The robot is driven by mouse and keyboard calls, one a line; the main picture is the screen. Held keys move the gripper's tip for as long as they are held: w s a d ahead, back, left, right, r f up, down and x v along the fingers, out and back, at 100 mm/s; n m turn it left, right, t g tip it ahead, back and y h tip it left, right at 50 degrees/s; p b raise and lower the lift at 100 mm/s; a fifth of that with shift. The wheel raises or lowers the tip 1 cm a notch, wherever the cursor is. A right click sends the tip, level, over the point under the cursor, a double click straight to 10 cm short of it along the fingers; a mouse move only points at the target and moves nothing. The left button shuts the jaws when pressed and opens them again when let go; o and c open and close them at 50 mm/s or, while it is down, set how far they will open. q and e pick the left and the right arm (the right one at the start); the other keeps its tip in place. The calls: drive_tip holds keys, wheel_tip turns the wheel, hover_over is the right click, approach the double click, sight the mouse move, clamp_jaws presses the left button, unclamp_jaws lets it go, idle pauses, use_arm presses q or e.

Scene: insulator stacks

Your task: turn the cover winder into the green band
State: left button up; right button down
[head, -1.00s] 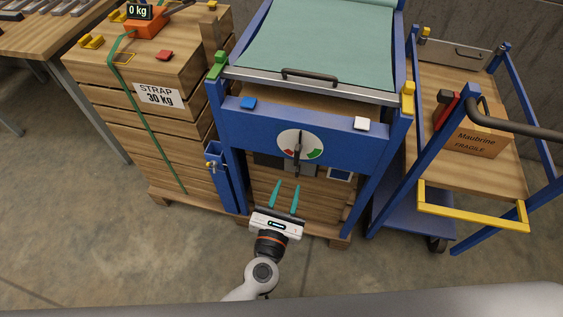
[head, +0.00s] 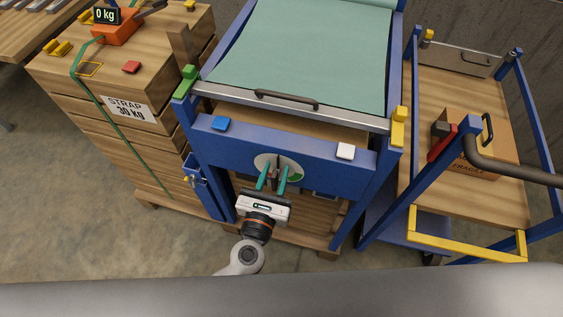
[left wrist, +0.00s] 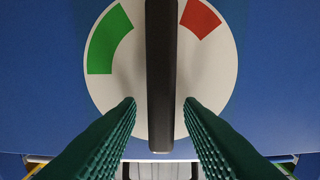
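The cover winder is a dark bar handle (left wrist: 161,75) on a round white dial (left wrist: 125,70) on the blue front panel. In the left wrist view the handle stands upright between the green band (left wrist: 108,42) on the left and the red band (left wrist: 201,19) on the right, in neither. In the head view the dial (head: 262,161) is partly hidden by my left gripper (head: 273,177). Its two teal fingers are open on either side of the handle, with a gap on both sides in the left wrist view. My right gripper is not in view.
A blue button (head: 220,124) and a white button (head: 346,151) sit on the panel. A strapped wooden crate (head: 150,60) stands left. A blue cart (head: 440,140) with a cardboard box stands right.

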use_arm(q)
drive_tip(key=shift+r, duration=0.1)
drive_tip(key=shift+c, duration=0.9)
clamp_jaws()
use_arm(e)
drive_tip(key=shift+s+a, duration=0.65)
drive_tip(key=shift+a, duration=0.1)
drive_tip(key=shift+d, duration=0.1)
